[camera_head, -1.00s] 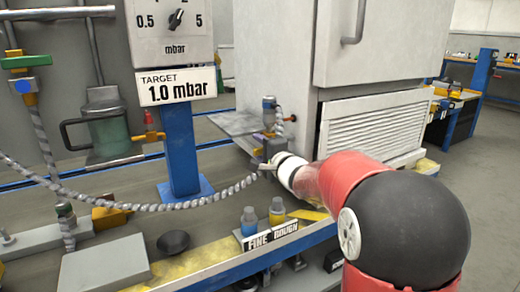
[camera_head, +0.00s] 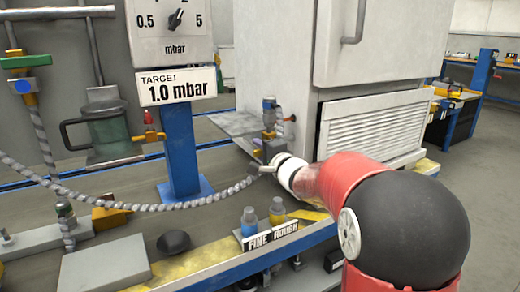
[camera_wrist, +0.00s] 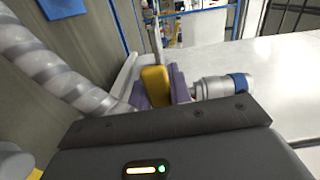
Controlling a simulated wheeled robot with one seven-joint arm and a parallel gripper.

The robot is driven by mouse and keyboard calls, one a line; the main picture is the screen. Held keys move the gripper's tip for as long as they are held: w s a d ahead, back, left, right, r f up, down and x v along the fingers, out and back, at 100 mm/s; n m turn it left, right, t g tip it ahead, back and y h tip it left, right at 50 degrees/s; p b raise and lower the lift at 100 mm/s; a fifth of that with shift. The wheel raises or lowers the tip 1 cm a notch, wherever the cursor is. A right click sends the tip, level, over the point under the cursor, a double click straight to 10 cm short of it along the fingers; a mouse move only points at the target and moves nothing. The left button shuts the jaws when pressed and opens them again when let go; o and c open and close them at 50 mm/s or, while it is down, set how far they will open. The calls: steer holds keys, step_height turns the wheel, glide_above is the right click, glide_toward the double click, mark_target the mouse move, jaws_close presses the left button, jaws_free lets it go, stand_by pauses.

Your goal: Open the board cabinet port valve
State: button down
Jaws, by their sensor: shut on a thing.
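The port valve is a small fitting with a blue-capped top (camera_head: 269,105) at the left side of the pale cabinet (camera_head: 285,60). Its yellow handle (camera_wrist: 155,85) stands between purple finger pads in the wrist view. My gripper (camera_wrist: 165,90) is shut on this yellow handle. In the head view, my white and red wrist reaches in from the lower right and hides most of the fingers. A silver fitting with a blue band (camera_wrist: 222,87) lies right of the handle in the wrist view. How far the handle is turned is hard to tell.
A grey corrugated hose (camera_head: 150,206) runs from the left towards the valve. A dial gauge (camera_head: 172,30) and a "1.0 mbar" sign (camera_head: 177,87) stand on a blue post (camera_head: 181,150).

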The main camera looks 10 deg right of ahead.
steer(key=w+d+f+n+b, duration=0.1)
steer(key=d+f+n+b, duration=0.3)
steer(key=n, duration=1.3)
steer(key=shift+w+d+f+b, duration=0.3)
steer(key=shift+d+f+b, duration=0.1)
steer(key=shift+d+f, duration=0.25)
steer(key=shift+n, duration=0.3)
steer(key=c, duration=1.3)
jaws_free()
steer(key=v, duration=0.7)
steer(key=shift+s+d, duration=0.15)
steer(key=shift+s, duration=0.2)
steer(key=shift+r, duration=0.15)
